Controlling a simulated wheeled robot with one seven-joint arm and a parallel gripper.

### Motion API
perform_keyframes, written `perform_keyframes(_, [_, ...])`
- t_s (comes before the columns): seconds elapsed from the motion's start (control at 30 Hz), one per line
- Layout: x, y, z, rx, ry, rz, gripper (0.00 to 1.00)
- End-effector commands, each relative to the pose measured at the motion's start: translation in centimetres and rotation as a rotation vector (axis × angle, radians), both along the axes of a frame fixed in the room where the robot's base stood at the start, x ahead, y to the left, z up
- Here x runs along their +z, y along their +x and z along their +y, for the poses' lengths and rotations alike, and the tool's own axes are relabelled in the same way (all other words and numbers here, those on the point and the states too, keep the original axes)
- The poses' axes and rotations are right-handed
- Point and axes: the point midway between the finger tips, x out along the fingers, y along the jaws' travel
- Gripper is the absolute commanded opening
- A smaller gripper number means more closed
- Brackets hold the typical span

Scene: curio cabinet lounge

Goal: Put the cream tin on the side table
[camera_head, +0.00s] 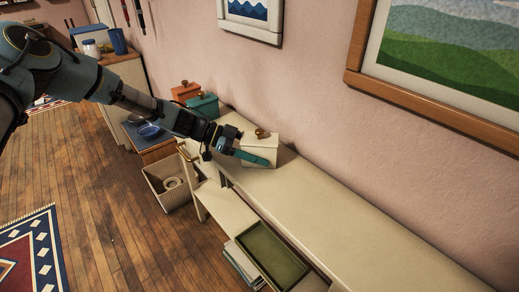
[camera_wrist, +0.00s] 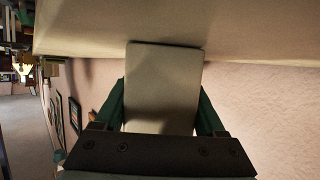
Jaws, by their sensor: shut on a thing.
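The cream tin (camera_head: 260,146), a pale box with a brass knob on its lid, is at the top of the long cream cabinet (camera_head: 330,205). I cannot tell whether it rests on that surface or is just above it. My gripper (camera_head: 252,158) is shut on the tin, one teal finger showing along its near side. In the wrist view the tin (camera_wrist: 163,85) fills the space between both green fingers.
Teal (camera_head: 203,106) and orange (camera_head: 185,92) tins stand behind my forearm. A green tray (camera_head: 270,255) sits on a lower shelf. The right part of the cabinet top is clear.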

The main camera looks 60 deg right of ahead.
Motion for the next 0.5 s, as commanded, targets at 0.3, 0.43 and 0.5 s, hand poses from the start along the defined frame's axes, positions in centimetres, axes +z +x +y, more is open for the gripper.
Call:
perform_keyframes(0.3, [-0.27, 0.03, -0.02, 0.001, -0.001, 0.001, 0.00])
perform_keyframes(0.43, [-0.15, 0.02, 0.00, 0.000, 0.000, 0.000, 0.85])
perform_keyframes(0.5, [-0.15, 0.02, 0.00, 0.000, 0.000, 0.000, 0.92])
